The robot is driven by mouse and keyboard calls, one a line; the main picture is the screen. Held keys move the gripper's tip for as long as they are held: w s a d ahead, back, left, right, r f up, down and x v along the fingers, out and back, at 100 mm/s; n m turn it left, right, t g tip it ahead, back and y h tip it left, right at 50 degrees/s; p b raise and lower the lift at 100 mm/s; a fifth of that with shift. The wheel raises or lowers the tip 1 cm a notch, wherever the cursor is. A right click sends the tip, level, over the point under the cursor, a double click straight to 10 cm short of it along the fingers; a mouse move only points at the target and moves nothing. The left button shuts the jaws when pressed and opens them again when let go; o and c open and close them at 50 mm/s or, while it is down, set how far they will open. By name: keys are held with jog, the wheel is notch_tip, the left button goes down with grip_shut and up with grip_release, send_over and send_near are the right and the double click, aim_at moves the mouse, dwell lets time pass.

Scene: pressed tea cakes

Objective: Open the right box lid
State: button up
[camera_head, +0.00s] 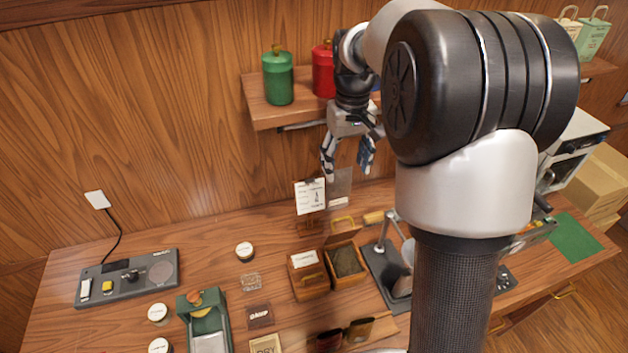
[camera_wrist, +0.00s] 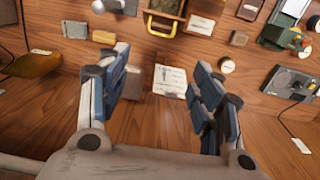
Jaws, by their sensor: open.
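Two small wooden boxes stand side by side on the bench. The left box (camera_head: 309,281) is closed and has a white label on top. The right box (camera_head: 349,281) is open, with dark contents showing inside. Its lid (camera_head: 336,236) is tipped back behind it, with a yellow handle; the handle (camera_wrist: 158,31) also shows in the wrist view. My gripper (camera_head: 347,165) is open and empty, fingers pointing down, above and behind the boxes near the back wall. The fingers, spread apart, also show in the wrist view (camera_wrist: 158,75).
A printed card (camera_head: 310,196) stands behind the boxes, below my gripper. A wall shelf (camera_head: 268,115) carries green and red canisters beside my arm. A grey stand (camera_head: 385,275) is close to the right box. Small jars and a green tray (camera_head: 190,302) lie left.

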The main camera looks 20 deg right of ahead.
aim_at(342, 219)
jog(key=f+b, duration=0.1)
jog(key=f, duration=0.7)
jog(key=f+b, duration=0.1)
jog(key=f, duration=0.8)
jog(key=shift+d+f+b, duration=0.2)
jog(key=shift+f+b, duration=0.05)
jog(key=shift+b, duration=0.15)
jog(key=c, duration=1)
jog(key=shift+s+f, duration=0.15)
grip_shut()
